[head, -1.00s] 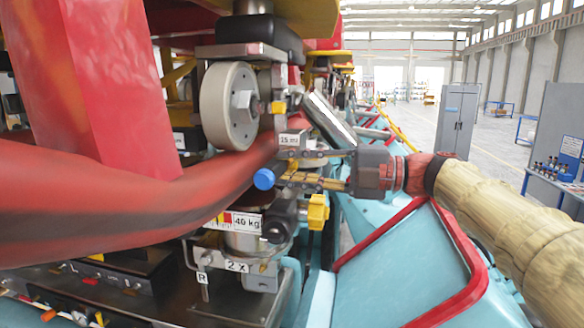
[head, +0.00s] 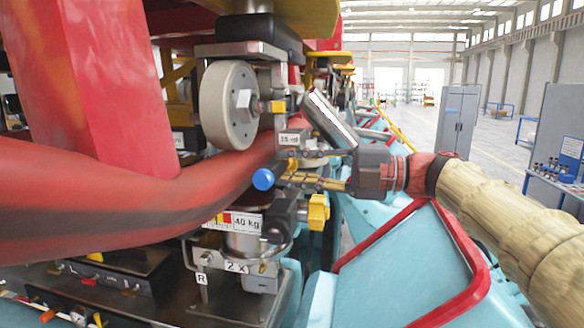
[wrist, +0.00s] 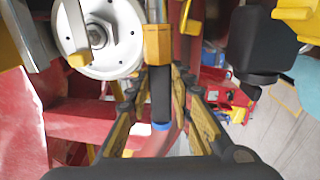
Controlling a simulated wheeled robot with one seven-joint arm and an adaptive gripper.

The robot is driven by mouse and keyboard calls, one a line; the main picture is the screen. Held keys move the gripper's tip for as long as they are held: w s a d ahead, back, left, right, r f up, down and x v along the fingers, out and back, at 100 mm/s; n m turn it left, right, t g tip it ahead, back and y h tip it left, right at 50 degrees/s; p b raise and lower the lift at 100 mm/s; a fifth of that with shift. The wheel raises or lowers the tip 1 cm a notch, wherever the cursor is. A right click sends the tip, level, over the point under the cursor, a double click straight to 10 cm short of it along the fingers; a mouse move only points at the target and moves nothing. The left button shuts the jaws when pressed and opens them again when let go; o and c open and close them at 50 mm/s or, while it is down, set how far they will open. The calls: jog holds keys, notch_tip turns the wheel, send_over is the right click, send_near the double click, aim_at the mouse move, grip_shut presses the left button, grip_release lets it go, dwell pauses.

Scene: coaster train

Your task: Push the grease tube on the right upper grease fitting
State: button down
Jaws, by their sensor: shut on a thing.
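My gripper (head: 290,170) reaches in from the right and is shut on the grease tube. The tube's round blue end (head: 263,179) faces the head camera, and its body is mostly hidden there. In the wrist view, the tube's black body (wrist: 160,100) lies between the fingers, with blue at the lower end. At its upper end is a gold, faceted piece (wrist: 157,45), in line with the tube. I cannot tell whether this piece is the fitting or part of the tube, nor whether they touch. A yellow fitting-like block (head: 278,107) sits beside the wheel above my gripper.
A grey wheel (head: 228,105) is above left of my gripper. A thick red tube (head: 120,205) passes on the left. A black part with a yellow end (head: 318,212) is just below. A turquoise frame with red edging (head: 400,270) lies below my arm. Open floor is at right.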

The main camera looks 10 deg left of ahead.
aim_at(273, 178)
jog(key=shift+w+r, duration=0.1)
jog(key=shift+w, duration=0.1)
dwell(0.6)
jog(key=shift+s, duration=0.25)
dwell(1.1)
jog(key=shift+s+b, duration=0.35)
jog(key=shift+b, duration=0.1)
jog(key=shift+s+a+b, duration=0.15)
jog(key=shift+s+b, duration=0.7)
jog(key=shift+s, duration=0.7)
jog(key=shift+s+a+b, duration=0.15)
jog(key=shift+s+b, duration=0.65)
jog(key=shift+s, duration=0.75)
